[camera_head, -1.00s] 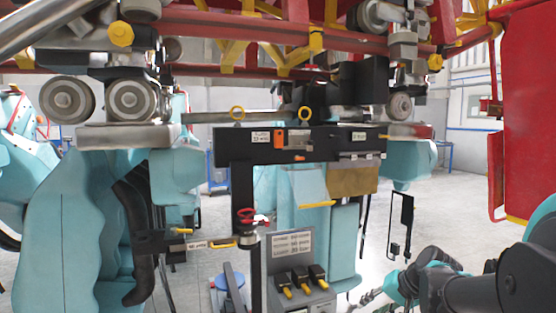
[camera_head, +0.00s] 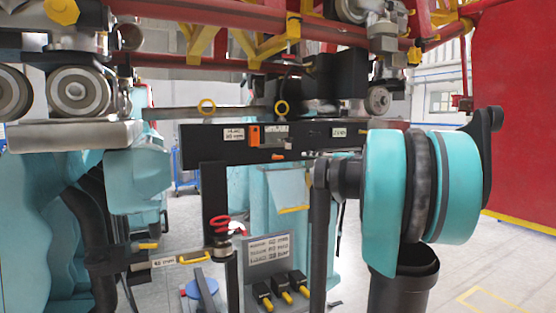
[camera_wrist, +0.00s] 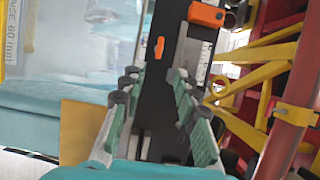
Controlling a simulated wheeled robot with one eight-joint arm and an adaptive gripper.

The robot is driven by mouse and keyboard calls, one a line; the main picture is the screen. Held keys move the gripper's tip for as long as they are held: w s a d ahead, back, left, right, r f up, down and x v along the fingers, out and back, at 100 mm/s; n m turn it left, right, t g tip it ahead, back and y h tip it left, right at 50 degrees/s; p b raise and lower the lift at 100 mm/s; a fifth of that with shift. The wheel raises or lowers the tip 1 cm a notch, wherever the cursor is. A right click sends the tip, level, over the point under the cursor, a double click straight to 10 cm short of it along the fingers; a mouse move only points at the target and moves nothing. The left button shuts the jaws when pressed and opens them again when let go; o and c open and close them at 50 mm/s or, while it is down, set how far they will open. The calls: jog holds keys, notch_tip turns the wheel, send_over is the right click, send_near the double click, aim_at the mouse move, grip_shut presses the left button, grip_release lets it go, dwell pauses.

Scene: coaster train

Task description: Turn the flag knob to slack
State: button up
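A small orange flag-like knob (camera_head: 278,156) sits low on the black crossbar (camera_head: 215,146); I take it as the flag knob, though its label is not readable. In the wrist view the same orange tab (camera_wrist: 159,47) lies along the black bar, just beyond my fingertips. My gripper (camera_wrist: 155,76) is open, with its two green-padded fingers apart and nothing between the tips. The fingertips point at the bar, one on either side of the tab's line. In the head view my gripper is hidden behind my own arm.
A larger orange block (camera_head: 254,136) is on the bar close to the knob. A red knob (camera_head: 222,224) tops a post below. Several yellow-handled knobs (camera_head: 281,290) sit on a lower panel. The red rail (camera_head: 220,25) and train wheels crowd above. Open floor lies at right.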

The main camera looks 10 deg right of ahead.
aim_at(279, 158)
jog(key=x, duration=1.3)
jog(key=shift+a, duration=0.1)
jog(key=shift+c, duration=0.6)
grip_shut()
